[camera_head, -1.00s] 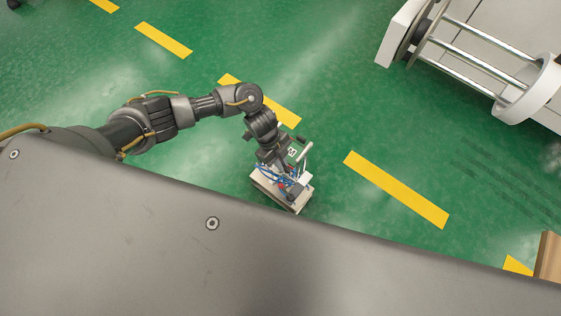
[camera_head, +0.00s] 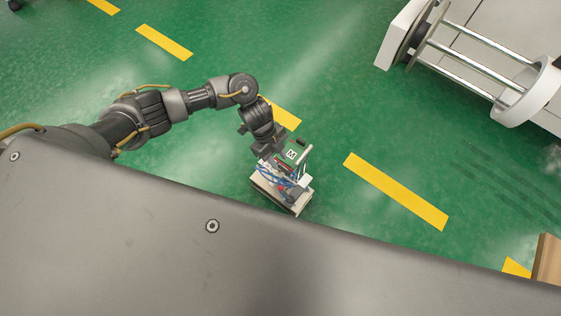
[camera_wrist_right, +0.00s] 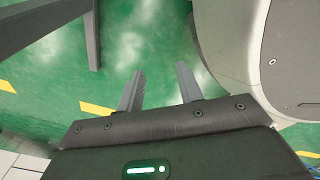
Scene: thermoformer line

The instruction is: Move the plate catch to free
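A small device with a pale box-like base (camera_head: 278,194), blue hoses and a small square label marked M (camera_head: 291,154) shows at the middle of the head view. A pale bar-like handle (camera_head: 305,160) stands up on its right side. I cannot tell for sure which part is the plate catch. My left gripper (camera_head: 270,152) is at the upper left edge of the device; its fingertips are too small and hidden to tell open from shut. My right gripper (camera_wrist_right: 158,84) shows in the right wrist view with its two fingers apart and nothing between them.
A white machine with metal rods (camera_head: 480,58) stands at the upper right. A brown box-like edge (camera_head: 548,260) is at the lower right. The green floor with yellow stripes (camera_head: 397,190) is clear between them. My grey body fills the lower part.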

